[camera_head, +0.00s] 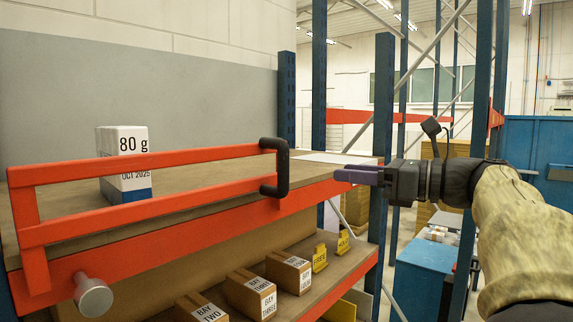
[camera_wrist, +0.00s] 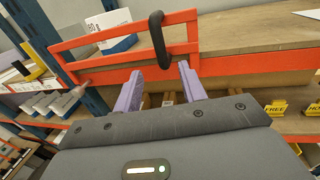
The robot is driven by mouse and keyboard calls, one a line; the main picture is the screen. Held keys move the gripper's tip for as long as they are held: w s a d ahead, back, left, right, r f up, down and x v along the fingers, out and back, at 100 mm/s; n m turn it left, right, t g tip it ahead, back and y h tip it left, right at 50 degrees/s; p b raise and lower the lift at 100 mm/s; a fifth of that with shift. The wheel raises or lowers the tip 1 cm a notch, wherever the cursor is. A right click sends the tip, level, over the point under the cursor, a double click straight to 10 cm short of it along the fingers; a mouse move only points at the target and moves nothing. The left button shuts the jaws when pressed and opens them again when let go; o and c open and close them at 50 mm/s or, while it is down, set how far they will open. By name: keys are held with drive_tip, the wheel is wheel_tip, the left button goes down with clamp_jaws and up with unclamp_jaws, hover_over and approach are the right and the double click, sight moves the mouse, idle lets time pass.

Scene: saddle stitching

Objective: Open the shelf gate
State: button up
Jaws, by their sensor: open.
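The shelf gate (camera_head: 150,162) is an orange rail frame standing along the front of the upper shelf board. Its black handle (camera_head: 281,167) is a C-shaped grip at the gate's right end. A round grey knob (camera_head: 93,296) sits on the orange beam below the gate's left end. My gripper (camera_head: 345,175) is in the head view to the right of the handle, apart from it. In the wrist view the handle (camera_wrist: 157,40) hangs ahead of my gripper's purple fingers (camera_wrist: 160,82). The fingers are open with nothing between them.
A white box (camera_head: 124,140) marked 80 g stands on the upper shelf behind the gate. Labelled cartons (camera_head: 250,292) and yellow signs (camera_head: 320,258) are on the lower shelf. A blue upright (camera_head: 383,120) rises behind my gripper. The upper board is clear beside the box.

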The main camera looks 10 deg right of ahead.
sight(283, 188)
drive_tip(key=p+x, duration=0.4)
drive_tip(key=x, duration=0.9)
drive_tip(key=shift+w+a+r, duration=0.1)
drive_tip(key=shift+a, duration=0.05)
drive_tip(key=shift+w+a, duration=0.35)
